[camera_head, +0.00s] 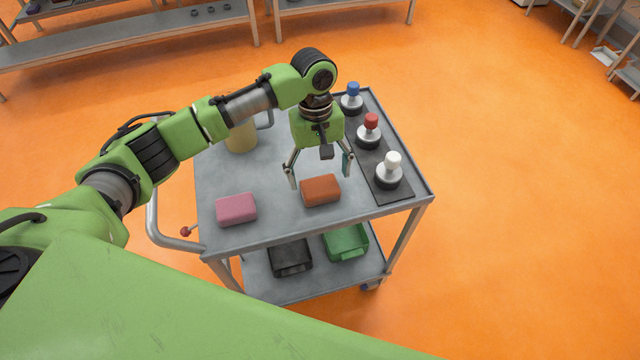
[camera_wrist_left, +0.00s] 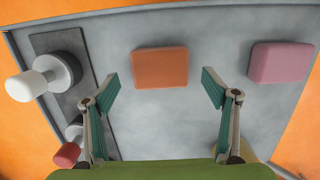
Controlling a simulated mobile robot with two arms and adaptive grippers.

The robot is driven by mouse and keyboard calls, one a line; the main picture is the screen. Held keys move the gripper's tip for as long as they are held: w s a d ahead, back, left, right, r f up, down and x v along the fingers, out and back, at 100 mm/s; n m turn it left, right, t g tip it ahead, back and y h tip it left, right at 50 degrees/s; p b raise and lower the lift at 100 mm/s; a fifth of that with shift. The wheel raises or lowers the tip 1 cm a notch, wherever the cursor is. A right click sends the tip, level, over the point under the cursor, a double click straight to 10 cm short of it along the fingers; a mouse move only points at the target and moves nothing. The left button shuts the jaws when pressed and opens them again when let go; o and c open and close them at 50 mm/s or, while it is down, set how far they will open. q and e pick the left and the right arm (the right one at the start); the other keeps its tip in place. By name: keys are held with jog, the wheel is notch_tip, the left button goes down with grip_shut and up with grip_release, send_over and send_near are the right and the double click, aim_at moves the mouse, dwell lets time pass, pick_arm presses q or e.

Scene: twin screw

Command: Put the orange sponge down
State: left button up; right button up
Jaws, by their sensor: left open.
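The orange sponge (camera_head: 320,190) lies flat on the top of the grey cart (camera_head: 262,228), near its front edge. It also shows in the left wrist view (camera_wrist_left: 160,68), beyond the fingertips and between their lines. My left gripper (camera_head: 320,178) is open and empty, just above and behind the sponge in the head view. Its two fingers are spread wide in the left wrist view (camera_wrist_left: 158,88), and neither appears to touch the sponge. My right gripper is in neither view.
A pink sponge (camera_head: 236,209) lies left of the orange one. A dark mat (camera_head: 397,192) on the right bears blue, red and white-topped knobs. A yellowish container (camera_head: 240,138) stands at the back left. Black (camera_head: 290,257) and green (camera_head: 346,242) bins sit on the lower shelf.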

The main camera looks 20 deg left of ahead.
aim_at(318, 180)
pick_arm(q)
notch_tip(318, 180, up, 8)
jog(key=w, duration=0.1)
jog(key=shift+a+b, duration=0.35)
jog(key=shift+f, duration=0.1)
